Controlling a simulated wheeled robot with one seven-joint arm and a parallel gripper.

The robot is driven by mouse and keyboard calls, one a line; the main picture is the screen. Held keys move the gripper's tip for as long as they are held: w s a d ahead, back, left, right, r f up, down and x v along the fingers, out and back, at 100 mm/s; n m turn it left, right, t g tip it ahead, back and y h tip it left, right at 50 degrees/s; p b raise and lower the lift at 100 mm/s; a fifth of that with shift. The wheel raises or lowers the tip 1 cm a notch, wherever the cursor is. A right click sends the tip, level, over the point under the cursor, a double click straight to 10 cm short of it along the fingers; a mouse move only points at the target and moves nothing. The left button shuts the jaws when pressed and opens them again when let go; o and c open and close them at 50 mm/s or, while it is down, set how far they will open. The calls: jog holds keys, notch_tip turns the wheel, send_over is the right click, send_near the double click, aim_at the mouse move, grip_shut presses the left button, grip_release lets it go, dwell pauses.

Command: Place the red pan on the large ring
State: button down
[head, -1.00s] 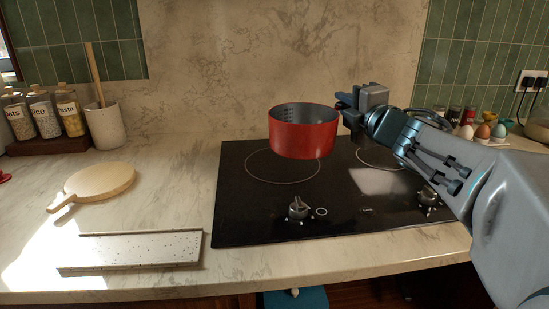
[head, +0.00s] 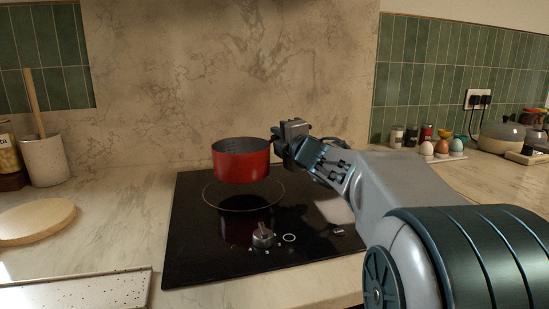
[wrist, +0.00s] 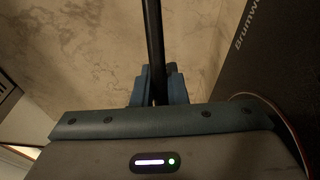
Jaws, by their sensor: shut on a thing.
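The red pan (head: 240,161) is upright in the head view, at the back of the black hob. My gripper (head: 277,141) is at the pan's right side, shut on its handle. In the wrist view the dark handle (wrist: 153,45) runs between the two fingers (wrist: 158,88). The pan appears raised above the hob, with its dark red reflection below it. The large ring (head: 204,196) is a thin pale circle on the left of the hob. The pan overlaps its back part in the picture.
A round wooden board (head: 35,222), a speckled tray (head: 80,291) and a utensil crock (head: 45,160) stand left. Eggs (head: 441,147) and jars (head: 411,136) are back right.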

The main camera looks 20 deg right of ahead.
jog(key=shift+f+b, duration=1.05)
jog(key=shift+f, duration=0.85)
jog(key=shift+f, duration=0.25)
jog(key=c, duration=1.5)
grip_release()
jog(key=shift+o, duration=0.2)
jog(key=shift+r, duration=0.15)
jog(key=shift+s+r, duration=0.1)
jog(key=shift+s, duration=0.1)
jog(key=p+v, duration=0.1)
jog(key=v, duration=1)
jog(key=shift+s+p, duration=0.35)
jog(key=shift+p, duration=0.05)
